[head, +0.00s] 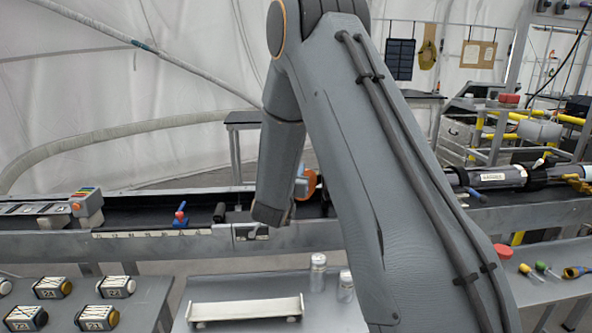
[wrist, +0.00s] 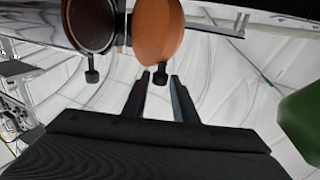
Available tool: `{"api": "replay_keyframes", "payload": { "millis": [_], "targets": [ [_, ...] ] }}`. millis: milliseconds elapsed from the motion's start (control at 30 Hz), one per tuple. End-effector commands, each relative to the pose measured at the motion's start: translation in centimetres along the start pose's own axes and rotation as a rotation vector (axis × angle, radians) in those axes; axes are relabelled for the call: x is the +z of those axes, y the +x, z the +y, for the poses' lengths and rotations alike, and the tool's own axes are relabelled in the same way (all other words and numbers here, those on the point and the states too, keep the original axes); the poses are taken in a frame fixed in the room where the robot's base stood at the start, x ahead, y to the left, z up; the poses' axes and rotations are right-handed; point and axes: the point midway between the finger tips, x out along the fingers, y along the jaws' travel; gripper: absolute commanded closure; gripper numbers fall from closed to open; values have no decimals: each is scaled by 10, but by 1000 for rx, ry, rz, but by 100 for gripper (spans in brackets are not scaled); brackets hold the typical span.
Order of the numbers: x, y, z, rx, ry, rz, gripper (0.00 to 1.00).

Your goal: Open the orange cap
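The orange cap (wrist: 158,30) is a round disc at the top of the wrist view, with a small dark tab at its lower edge. It stands beside a dark round opening with a brownish rim (wrist: 95,24), apparently swung to the side of it. In the head view part of the orange cap (head: 309,184) shows at the conveyor, partly hidden by my arm.
A long conveyor with a metal rail (head: 150,245) crosses the head view. A blue-and-red part (head: 180,215) and a grey-orange device (head: 87,205) are on it. A white tray (head: 245,309) and small jars (head: 318,272) stand in front. A green object (wrist: 302,122) is at right in the wrist view.

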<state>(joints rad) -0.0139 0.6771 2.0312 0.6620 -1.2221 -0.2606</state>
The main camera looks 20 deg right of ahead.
Motion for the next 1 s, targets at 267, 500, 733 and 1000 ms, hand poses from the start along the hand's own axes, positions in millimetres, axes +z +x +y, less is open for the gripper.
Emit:
{"api": "replay_keyframes", "payload": {
  "millis": [267,500,733,1000],
  "targets": [
    [1,-45,1,2,1,0,75],
    [0,-65,2,4,0,1,75],
    [0,-66,2,5,0,1,75],
    [0,-66,2,3,0,-2,100]
  ]
}}
